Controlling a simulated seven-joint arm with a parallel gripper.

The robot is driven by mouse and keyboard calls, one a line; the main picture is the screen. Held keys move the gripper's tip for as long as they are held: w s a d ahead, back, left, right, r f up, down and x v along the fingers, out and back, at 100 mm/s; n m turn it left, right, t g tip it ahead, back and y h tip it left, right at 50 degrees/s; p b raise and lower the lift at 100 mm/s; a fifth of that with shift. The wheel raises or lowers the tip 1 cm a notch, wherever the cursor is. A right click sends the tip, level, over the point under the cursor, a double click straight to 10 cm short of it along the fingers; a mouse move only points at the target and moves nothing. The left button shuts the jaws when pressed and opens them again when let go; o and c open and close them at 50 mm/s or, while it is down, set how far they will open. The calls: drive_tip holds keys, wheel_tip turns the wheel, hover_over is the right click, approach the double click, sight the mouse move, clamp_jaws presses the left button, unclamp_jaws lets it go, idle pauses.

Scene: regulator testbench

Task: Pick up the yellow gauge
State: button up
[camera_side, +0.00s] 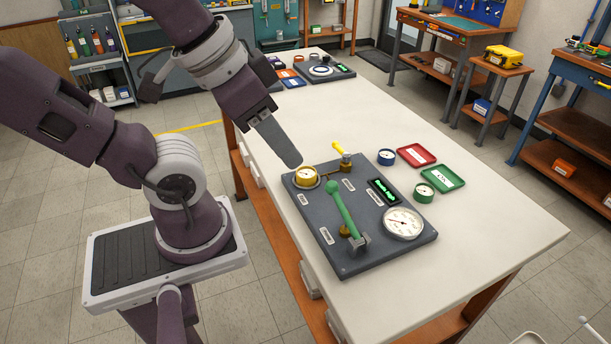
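The yellow gauge (306,178) has a pale round dial facing up. It sits at the back left corner of a dark grey test panel (357,258) on the white table. My gripper (293,163) reaches down from the upper left, its tip just above and to the left of the gauge in the picture. A small gap shows between tip and gauge. I see the gripper side-on as one grey slab, so its finger opening is hidden.
The panel bears a green lever (345,210), a large white gauge (404,223), a green-lit display (383,192) and a yellow-handled valve (342,153). To the right are a blue gauge (386,157), green gauge (424,193), red tray (416,155) and green tray (442,178).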

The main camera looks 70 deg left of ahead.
idle(0.3)
drive_tip(key=o, duration=0.7)
drive_tip(key=n+g, duration=0.6)
drive_tip(key=n, duration=1)
hover_over(306, 171)
drive_tip(key=f, duration=1.6)
drive_tip(key=shift+s+a+f, duration=0.2)
drive_tip(key=shift+s+f, duration=0.1)
drive_tip(key=f, duration=0.6)
drive_tip(key=shift+w+d+f, duration=0.3)
drive_tip(key=shift+f, duration=0.1)
